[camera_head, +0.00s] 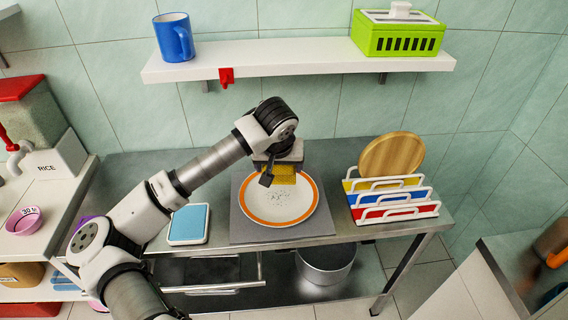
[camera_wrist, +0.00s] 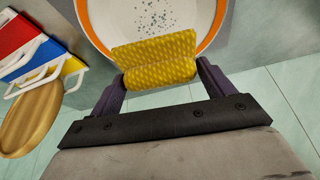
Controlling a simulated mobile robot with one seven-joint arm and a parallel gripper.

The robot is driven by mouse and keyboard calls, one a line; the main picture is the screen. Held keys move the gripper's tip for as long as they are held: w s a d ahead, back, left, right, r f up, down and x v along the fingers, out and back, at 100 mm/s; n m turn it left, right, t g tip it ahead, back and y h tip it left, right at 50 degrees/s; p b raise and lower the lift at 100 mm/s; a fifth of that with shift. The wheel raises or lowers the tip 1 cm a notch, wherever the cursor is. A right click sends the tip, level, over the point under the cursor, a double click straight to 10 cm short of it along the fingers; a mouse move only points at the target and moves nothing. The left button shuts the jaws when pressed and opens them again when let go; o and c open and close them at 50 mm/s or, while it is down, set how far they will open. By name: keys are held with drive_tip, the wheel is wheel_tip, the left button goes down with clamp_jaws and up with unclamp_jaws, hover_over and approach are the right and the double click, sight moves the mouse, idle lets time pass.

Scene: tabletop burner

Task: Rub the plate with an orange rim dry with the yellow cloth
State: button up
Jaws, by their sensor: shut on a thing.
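The white plate with an orange rim (camera_head: 309,207) lies on a dark grey mat (camera_head: 241,229) on the metal table. Small grey drops are scattered over its middle. My gripper (camera_head: 283,170) is over the plate's far part and shut on the yellow cloth (camera_head: 284,178). In the wrist view the folded, textured cloth (camera_wrist: 155,58) sits between the two dark fingers of my gripper (camera_wrist: 160,80), and the plate (camera_wrist: 207,12) shows beyond it. Whether the cloth touches the plate cannot be told. Part of the plate's far rim is hidden by my gripper.
A rack (camera_head: 393,205) with yellow, blue and red dividers holds a round wooden board (camera_head: 392,154) right of the plate. A shelf (camera_head: 300,61) with a blue mug (camera_head: 174,38) and green box (camera_head: 397,36) hangs above.

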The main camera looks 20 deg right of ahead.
drive_tip(key=shift+f+b, duration=0.25)
drive_tip(key=shift+b, duration=0.7)
wheel_tip(320, 180, down, 7)
drive_tip(key=b, duration=0.7)
drive_tip(key=shift+b, duration=0.35)
drive_tip(key=shift+r, duration=0.1)
drive_tip(key=shift+o, duration=1.2)
drive_tip(key=c, duration=0.7)
